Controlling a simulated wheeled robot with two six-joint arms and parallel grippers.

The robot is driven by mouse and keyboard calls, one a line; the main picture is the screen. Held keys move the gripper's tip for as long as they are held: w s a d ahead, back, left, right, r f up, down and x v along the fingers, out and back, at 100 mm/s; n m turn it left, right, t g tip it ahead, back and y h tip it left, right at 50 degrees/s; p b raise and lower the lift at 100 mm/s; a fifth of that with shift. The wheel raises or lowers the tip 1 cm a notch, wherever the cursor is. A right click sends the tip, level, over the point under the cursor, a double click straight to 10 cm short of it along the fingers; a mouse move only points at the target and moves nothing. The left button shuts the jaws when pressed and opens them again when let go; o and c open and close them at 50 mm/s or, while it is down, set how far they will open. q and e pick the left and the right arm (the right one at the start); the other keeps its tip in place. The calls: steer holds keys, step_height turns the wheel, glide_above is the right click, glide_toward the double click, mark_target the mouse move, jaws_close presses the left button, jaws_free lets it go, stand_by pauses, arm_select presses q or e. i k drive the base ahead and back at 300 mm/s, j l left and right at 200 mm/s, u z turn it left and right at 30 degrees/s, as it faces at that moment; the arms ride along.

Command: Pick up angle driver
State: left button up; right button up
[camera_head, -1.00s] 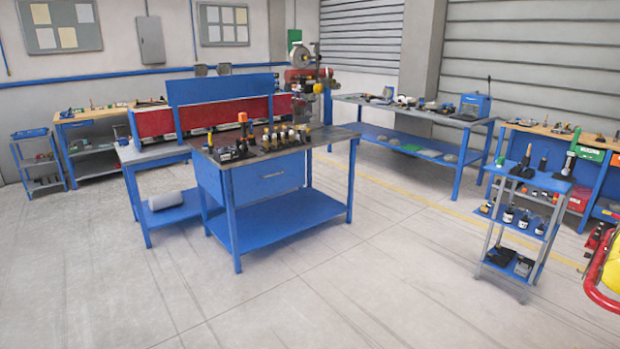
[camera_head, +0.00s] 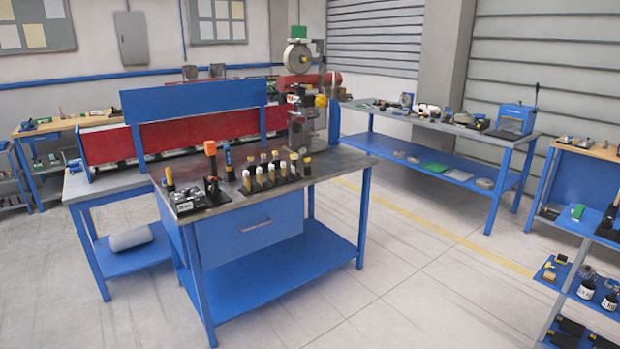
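No tool here can be named for certain as the angle driver at this distance. On the dark top of the blue workbench (camera_head: 345,160) stand several upright tools. A tool with an orange top (camera_head: 210,165) stands in a black holder at the left part of the bench. A blue tool (camera_head: 229,164) stands just right of it. A yellow and black tool (camera_head: 169,180) stands at the bench's left end. Neither of my grippers is in view.
A row of yellow-capped bottles or tools (camera_head: 270,172) stands on the bench. A blue shelf cart (camera_head: 585,270) with bottles is at the lower right. A long blue table (camera_head: 490,145) is at the back right. The floor (camera_head: 390,300) between the bench and cart is clear.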

mark_target(211, 146)
steer(key=i, duration=1.1)
steer(key=i+l+u, duration=0.1)
steer(key=i, duration=1)
